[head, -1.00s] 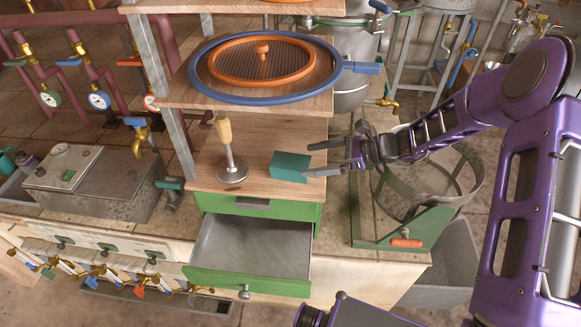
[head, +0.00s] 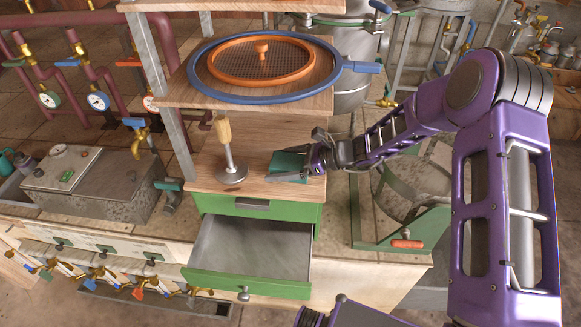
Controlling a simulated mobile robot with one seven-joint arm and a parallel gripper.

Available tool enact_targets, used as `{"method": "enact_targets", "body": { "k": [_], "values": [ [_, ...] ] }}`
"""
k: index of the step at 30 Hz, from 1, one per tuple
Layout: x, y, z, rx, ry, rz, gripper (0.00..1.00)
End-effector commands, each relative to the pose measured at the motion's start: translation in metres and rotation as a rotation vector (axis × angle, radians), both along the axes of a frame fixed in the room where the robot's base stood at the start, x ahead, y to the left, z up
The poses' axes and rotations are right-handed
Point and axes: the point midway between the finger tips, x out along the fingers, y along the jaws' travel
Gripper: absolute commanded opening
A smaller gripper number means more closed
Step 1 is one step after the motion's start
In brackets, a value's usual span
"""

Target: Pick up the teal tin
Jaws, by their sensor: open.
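The teal tin (head: 287,161) is a small box on the wooden shelf top above the green drawer. My gripper (head: 287,164) reaches in from the right at the tin, with one finger at its front side and the other toward its back. The jaws are open. The gripper and finger hide the tin's right end and part of its front. I cannot tell whether the fingers touch it. The tin rests on the wood.
A metal stamp with a wooden handle (head: 230,160) stands just left of the tin. A shelf with a blue-rimmed sieve (head: 205,88) is above. The green drawer (head: 246,283) below is pulled open and looks empty. A metal hoop stand (head: 400,242) is at right.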

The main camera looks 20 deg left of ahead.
Motion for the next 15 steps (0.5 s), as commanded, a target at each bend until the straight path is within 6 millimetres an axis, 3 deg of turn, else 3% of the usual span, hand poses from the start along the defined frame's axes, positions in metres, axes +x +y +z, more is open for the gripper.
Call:
{"method": "enact_targets", "body": {
  "k": [2,15],
  "values": [
    [-0.0001,-0.0001,0.0003,0.0,0.0,0.0,0.93],
    [0.0001,-0.0004,0.0005,0.0,0.0,0.0,0.14]
  ]
}}
